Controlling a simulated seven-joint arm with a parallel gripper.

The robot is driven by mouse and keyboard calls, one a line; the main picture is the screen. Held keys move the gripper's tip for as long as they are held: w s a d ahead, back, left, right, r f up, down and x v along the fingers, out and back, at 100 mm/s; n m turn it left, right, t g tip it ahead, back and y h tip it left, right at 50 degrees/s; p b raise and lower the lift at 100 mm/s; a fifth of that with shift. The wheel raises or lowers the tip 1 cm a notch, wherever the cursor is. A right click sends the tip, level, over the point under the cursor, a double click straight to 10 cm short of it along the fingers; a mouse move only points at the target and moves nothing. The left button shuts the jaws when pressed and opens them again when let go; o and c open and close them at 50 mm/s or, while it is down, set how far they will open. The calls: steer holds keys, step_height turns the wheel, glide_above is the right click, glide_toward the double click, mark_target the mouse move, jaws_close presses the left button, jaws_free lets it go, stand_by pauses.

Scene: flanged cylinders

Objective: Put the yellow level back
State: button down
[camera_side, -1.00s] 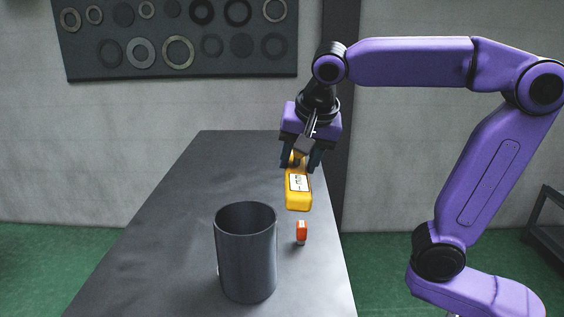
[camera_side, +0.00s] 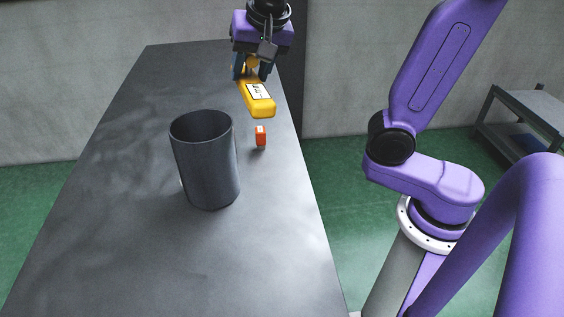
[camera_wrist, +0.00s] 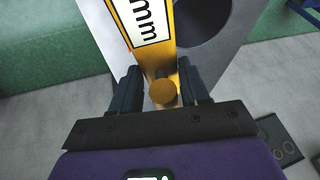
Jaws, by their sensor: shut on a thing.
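The yellow level (camera_side: 259,105) is a long yellow bar with a white label. It is held by my gripper (camera_side: 251,70) above the table near its right edge, behind the dark cylinder in the side view. In the wrist view the level (camera_wrist: 153,60) runs up from between the dark fingers of my gripper (camera_wrist: 160,92), its label reading "mm". A round orange-brown knob (camera_wrist: 163,91) shows between the fingers. The fingers are shut on the level. Its underside is hidden.
A tall dark open cylinder (camera_side: 207,165) stands on the dark table (camera_side: 230,265); its opening also shows in the wrist view (camera_wrist: 203,15). A small orange object (camera_side: 261,136) stands right of it. The front of the table is clear. A grey shelf (camera_side: 525,115) stands at the right.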

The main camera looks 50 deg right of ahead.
steer(key=w+d+f+n+y, duration=0.2)
steer(key=w+d+f+n, duration=0.2)
steer(key=d+f, duration=0.5)
step_height(320, 180, up, 4)
steer(key=s+a+n+g+y, duration=0.1)
steer(key=s+a+n+g, duration=0.35)
steer(key=n, duration=1.05)
steer(key=s+a+n+g, duration=0.4)
steer(key=s+n+g, duration=0.15)
steer(key=n, duration=0.95)
step_height(320, 180, down, 18)
steer(key=shift+n+t+y, duration=0.3)
steer(key=shift+t, duration=0.1)
steer(key=shift+s+r, duration=0.15)
